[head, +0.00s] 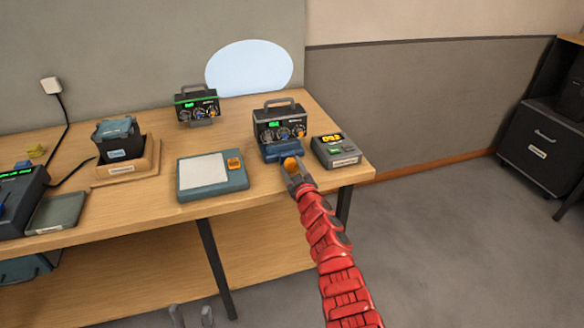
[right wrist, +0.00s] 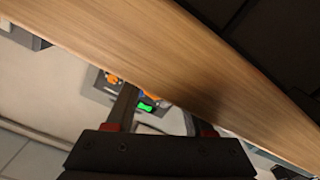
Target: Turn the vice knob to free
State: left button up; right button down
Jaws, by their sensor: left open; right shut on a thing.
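A dark radio-like device (head: 279,127) with a handle, knobs and a green display sits in a blue vice (head: 283,152) near the table's right front. The vice's orange knob (head: 291,162) faces the front edge. My right gripper (head: 293,170), on the red arm, is shut on this knob; its fingers partly cover it. The knob's pointer and markings cannot be read. My left gripper (head: 192,316) is open and empty at the bottom edge, below the table.
A grey box (head: 337,151) with a yellow display and green button stands just right of the vice. A scale-like tray (head: 212,176) lies to the left. A second device (head: 197,105) stands at the back. The wooden table (head: 258,190) has bare room between the tray and the vice.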

jog(key=shift+f, duration=0.1)
jog(key=shift+c, duration=1.4)
grip_release()
jog(key=shift+s, duration=0.1)
